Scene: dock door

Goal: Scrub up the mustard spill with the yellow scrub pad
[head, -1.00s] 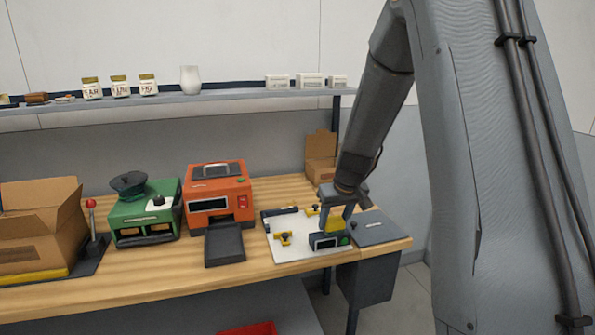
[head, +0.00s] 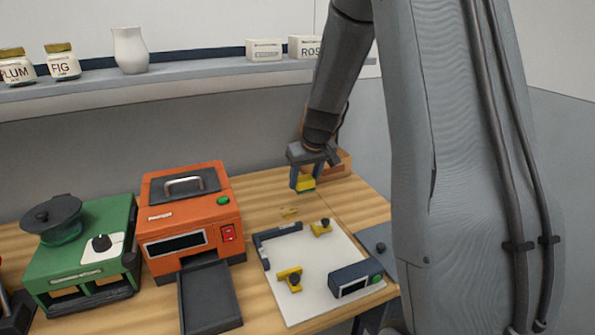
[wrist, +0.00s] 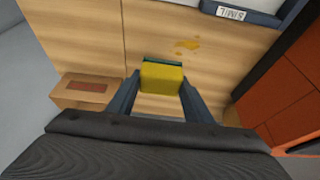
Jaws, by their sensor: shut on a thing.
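The yellow scrub pad (head: 306,183) is held between the fingers of my gripper (head: 305,180), which is shut on it. In the wrist view the pad (wrist: 162,77) shows yellow with a dark green edge, between the two fingers. The mustard spill (head: 289,212) is a small yellow-brown smear on the wooden bench, just behind the white board. It also shows in the wrist view (wrist: 187,44), apart from the pad and up to its right. The pad is above the bench; the exact gap cannot be told.
The white board (head: 300,255) carries yellow clamps and a dark device (head: 355,279) in front of the spill. An orange machine (head: 190,215) stands to the left, beside a green one (head: 80,250). A cardboard box (wrist: 90,92) is close to my gripper. A shelf (head: 180,85) runs above.

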